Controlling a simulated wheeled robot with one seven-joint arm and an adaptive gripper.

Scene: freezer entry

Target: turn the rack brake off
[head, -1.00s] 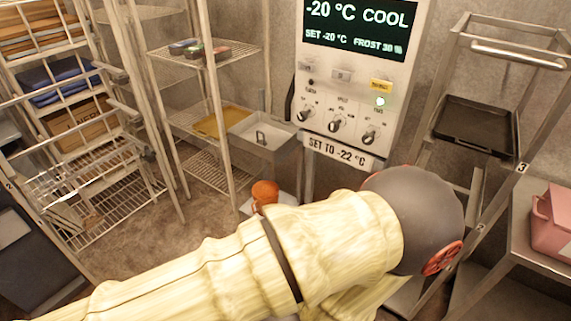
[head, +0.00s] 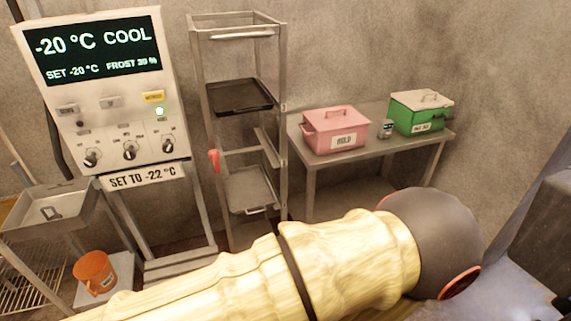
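A tall metal rack (head: 197,83) stands right of the control panel in the head view, with a black tray (head: 240,96) on an upper level and a grey tray (head: 249,189) lower down. A small red handle (head: 214,159) sits at the rack's left front post, at mid height. I cannot tell whether it is the brake. The rack's foot and any wheels are hidden behind my arm. My arm crosses the lower part of the picture in a pale sleeve. My gripper is not in the picture.
The control panel (head: 100,100) reads -20 °C COOL, with a "SET TO -22 °C" label below. A steel table (head: 318,165) on the right holds a pink box (head: 335,130) and a green box (head: 420,112). An orange bucket (head: 95,272) and a metal basin (head: 55,212) are at left.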

